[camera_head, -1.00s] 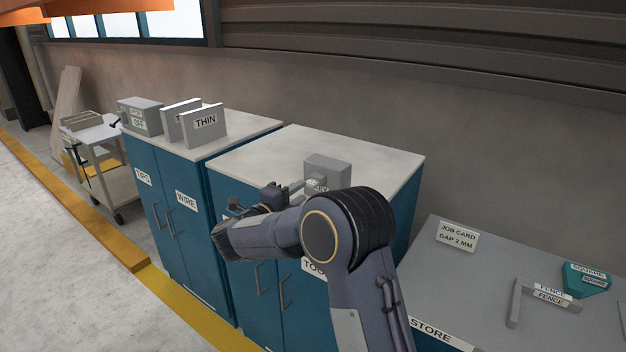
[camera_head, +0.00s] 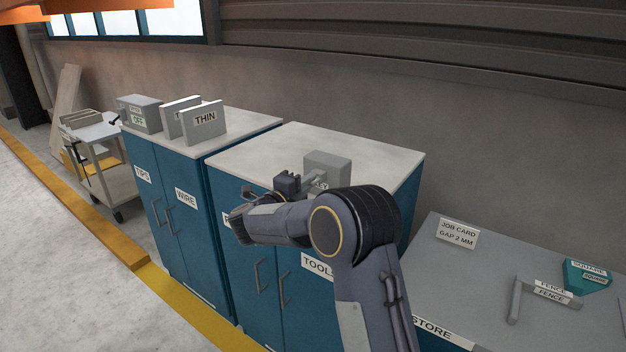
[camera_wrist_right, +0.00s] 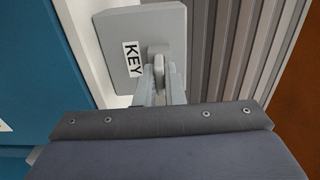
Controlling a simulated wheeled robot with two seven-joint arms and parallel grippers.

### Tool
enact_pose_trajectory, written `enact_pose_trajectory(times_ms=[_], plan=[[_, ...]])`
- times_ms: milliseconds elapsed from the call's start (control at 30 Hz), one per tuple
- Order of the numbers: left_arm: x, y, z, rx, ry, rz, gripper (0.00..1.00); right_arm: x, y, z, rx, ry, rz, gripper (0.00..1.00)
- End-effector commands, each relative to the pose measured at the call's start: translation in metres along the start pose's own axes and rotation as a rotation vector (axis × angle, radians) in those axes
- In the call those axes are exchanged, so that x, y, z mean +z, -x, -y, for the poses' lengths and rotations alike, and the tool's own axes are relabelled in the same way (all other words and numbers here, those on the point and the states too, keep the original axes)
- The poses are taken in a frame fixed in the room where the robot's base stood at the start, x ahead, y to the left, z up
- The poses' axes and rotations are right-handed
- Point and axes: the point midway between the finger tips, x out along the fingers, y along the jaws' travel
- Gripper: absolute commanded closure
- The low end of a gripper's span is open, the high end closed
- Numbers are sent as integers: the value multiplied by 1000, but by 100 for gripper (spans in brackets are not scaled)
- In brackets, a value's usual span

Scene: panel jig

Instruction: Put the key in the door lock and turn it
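The grey box labelled KEY (camera_head: 327,163) stands on the right-hand cabinet's top; it also fills the upper part of the right wrist view (camera_wrist_right: 148,22). A small grey key (camera_wrist_right: 158,66) sticks out from its front face. My right gripper (camera_wrist_right: 161,82) is at the box, its two fingers on either side of the key. A narrow gap seems to show between them, so it looks open; contact with the key is unclear. In the head view the gripper's fingers are small and partly hidden by my arm. I cannot make out a door lock. My left gripper is not in view.
The blue cabinet marked TOOL (camera_head: 268,270) has doors with handles, partly behind my right arm. The cabinet marked WIRE (camera_head: 180,225) stands left of it, with THIN blocks (camera_head: 204,122) on top. A grey bench (camera_head: 480,290) is at right, a trolley (camera_head: 97,150) at far left.

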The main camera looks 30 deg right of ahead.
Motion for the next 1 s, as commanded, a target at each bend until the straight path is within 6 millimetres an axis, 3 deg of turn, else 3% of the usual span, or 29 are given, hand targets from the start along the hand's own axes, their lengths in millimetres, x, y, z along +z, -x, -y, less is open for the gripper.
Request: enact_pose_trajectory(times_ms=[1000], plan=[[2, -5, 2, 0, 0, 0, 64, 0, 10, -1, 1, 0, 1, 100]])
